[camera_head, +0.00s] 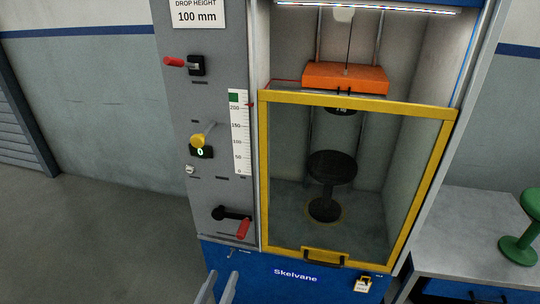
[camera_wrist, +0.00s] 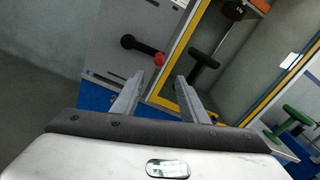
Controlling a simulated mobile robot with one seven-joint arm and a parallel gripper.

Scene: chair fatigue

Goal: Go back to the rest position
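My gripper (camera_head: 217,288) shows at the bottom of the head view, its two grey fingers in front of the blue lower part of the test machine. In the wrist view my gripper (camera_wrist: 158,88) has its fingers spread apart with nothing between them. Beyond them a black crank with a red handle (camera_head: 243,229) sits on the grey panel; the red handle also shows in the wrist view (camera_wrist: 159,58). The fingers look clear of it.
The machine's yellow-framed door (camera_head: 358,103) is lowered over the chamber, with a black stool (camera_head: 331,168) inside and an orange weight (camera_head: 345,78) above. A table (camera_head: 470,225) with a green stool (camera_head: 520,248) stands right. Open floor lies left.

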